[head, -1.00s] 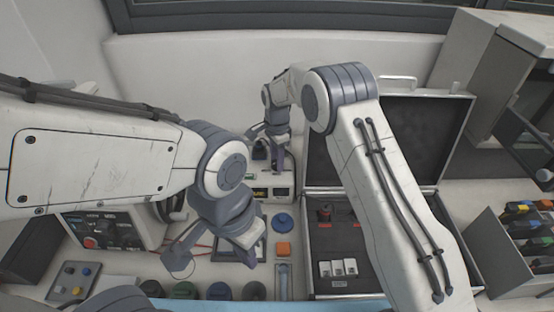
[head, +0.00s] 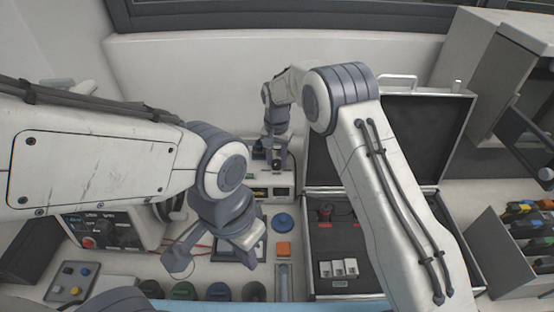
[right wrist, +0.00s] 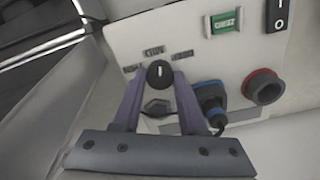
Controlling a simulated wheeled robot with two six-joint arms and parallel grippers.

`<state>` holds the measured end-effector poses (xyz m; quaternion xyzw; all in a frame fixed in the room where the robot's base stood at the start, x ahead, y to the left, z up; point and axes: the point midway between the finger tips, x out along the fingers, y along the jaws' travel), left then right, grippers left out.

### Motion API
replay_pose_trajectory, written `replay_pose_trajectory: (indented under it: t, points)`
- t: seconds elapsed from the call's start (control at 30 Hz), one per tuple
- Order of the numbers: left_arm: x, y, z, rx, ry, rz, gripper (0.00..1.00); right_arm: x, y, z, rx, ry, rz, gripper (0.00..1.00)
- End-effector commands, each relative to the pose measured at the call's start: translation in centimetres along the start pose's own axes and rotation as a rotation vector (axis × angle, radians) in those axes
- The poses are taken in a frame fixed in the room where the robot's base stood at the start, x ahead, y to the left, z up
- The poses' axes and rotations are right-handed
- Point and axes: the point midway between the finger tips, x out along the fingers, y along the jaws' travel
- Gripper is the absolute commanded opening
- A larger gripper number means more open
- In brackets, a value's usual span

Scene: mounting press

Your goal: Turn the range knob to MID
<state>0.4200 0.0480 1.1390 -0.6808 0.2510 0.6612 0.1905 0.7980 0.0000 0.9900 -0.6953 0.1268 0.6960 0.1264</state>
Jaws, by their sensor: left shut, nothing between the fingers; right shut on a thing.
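The range knob (right wrist: 159,73) is a round black knob on a pale panel in the right wrist view. It has a white pointer mark and three small labels around its upper side, too blurred to read surely. The mark points roughly up in the picture, near the middle label. My right gripper (right wrist: 156,80) is shut with its fingertips on either side of the knob. In the head view my right gripper (head: 273,158) is at the small device (head: 283,190) at the back, and the knob is hidden.
The panel also has a green-framed display (right wrist: 223,21), a rocker switch (right wrist: 279,14), a blue plug (right wrist: 209,98) and a red-ringed socket (right wrist: 263,87). An open black case (head: 338,235) stands right of the device. A control box (head: 110,232) stands at the left.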

Motion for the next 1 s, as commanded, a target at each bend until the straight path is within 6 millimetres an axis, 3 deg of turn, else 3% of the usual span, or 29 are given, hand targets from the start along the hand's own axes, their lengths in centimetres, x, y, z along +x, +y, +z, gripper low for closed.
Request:
replay_pose_trajectory:
  t: [0.4, 1.0]
  points:
    - [0.09, -0.01, 0.0, 0.0, 0.0, 0.0, 0.0, -0.2, -0.06, -0.11, -0.24, 0.003, -0.002, 0.0]
    - [0.1, -0.01, 0.0, 0.0, 0.0, 0.0, 0.0, -0.25, -0.08, -0.15, -0.294, 0.005, -0.002, 0.0]
